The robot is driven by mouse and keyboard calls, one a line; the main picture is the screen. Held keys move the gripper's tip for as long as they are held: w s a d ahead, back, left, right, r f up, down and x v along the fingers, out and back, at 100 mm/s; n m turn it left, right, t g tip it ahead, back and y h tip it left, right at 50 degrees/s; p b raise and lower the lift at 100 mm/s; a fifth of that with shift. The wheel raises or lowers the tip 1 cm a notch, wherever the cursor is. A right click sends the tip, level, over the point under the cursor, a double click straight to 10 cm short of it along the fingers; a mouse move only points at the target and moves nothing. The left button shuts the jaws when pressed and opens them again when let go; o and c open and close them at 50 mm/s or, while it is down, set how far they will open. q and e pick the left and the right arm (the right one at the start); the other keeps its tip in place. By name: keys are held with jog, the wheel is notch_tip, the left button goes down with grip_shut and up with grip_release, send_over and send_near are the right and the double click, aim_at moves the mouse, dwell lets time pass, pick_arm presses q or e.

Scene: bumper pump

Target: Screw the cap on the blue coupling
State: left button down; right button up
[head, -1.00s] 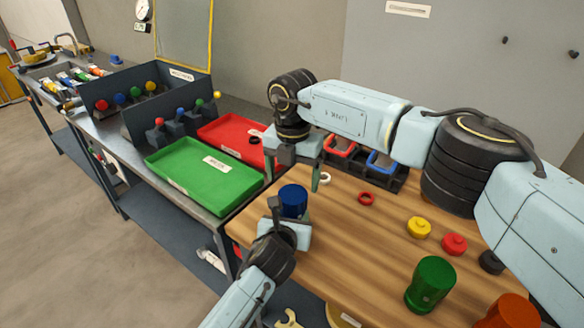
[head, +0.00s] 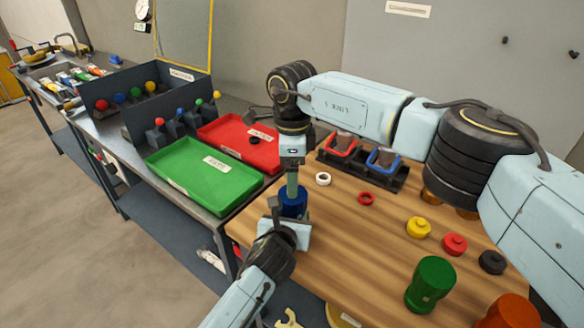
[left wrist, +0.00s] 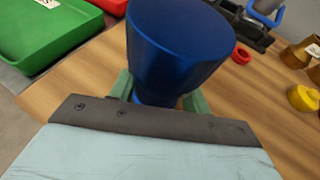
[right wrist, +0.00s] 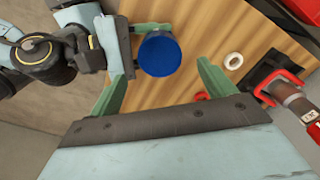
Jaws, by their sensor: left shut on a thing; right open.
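The blue coupling (head: 293,200) stands upright near the table's left edge. In the left wrist view the coupling (left wrist: 180,45) has a wide upper body and a narrower lower part. My left gripper (head: 288,222) is shut on that lower part. My right gripper (head: 292,187) is open, pointing down just above the coupling. I see no separate blue cap and cannot tell whether the top is a cap or part of the body.
Yellow (head: 418,227), red (head: 454,244) and black (head: 491,262) caps lie at the right, near a green coupling (head: 430,284). A white ring (head: 323,179) and red ring (head: 366,198) lie behind. Green (head: 203,177) and red (head: 246,141) trays stand left. The table's middle is clear.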

pick_arm(q)
jog(key=shift+r, duration=0.1)
pick_arm(e)
jog(key=n, duration=0.6)
jog(key=shift+r, duration=0.2)
jog(key=shift+f, duration=4)
